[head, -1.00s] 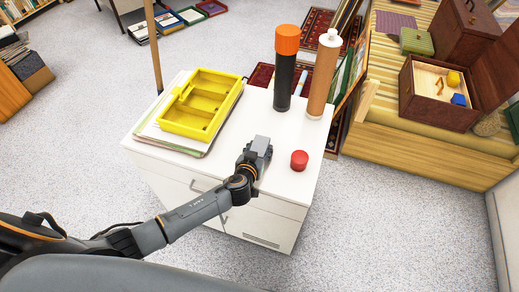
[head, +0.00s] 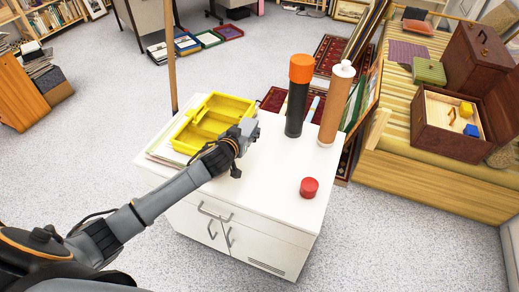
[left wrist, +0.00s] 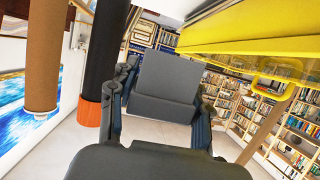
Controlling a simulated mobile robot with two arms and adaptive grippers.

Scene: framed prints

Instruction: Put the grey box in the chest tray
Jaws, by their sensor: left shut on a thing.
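My left gripper (head: 240,136) is shut on the grey box (head: 247,127) and holds it over the white cabinet, in front of the right end of the yellow tray. In the left wrist view the grey box (left wrist: 168,82) sits between the two fingers of the left gripper (left wrist: 166,92). The chest tray (head: 437,112) shows at the right in the open dark brown chest (head: 444,145). A yellow piece (head: 466,109), a blue piece (head: 472,130) and a small tan piece lie in it. My right gripper is out of view.
On the white cabinet (head: 270,190) stand an orange-capped black tube (head: 297,100) and a brown tube (head: 333,108). A red round piece (head: 309,188) sits near its right edge. The yellow compartment tray (head: 193,138) rests on papers. The chest stands on a striped wooden bench (head: 440,188).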

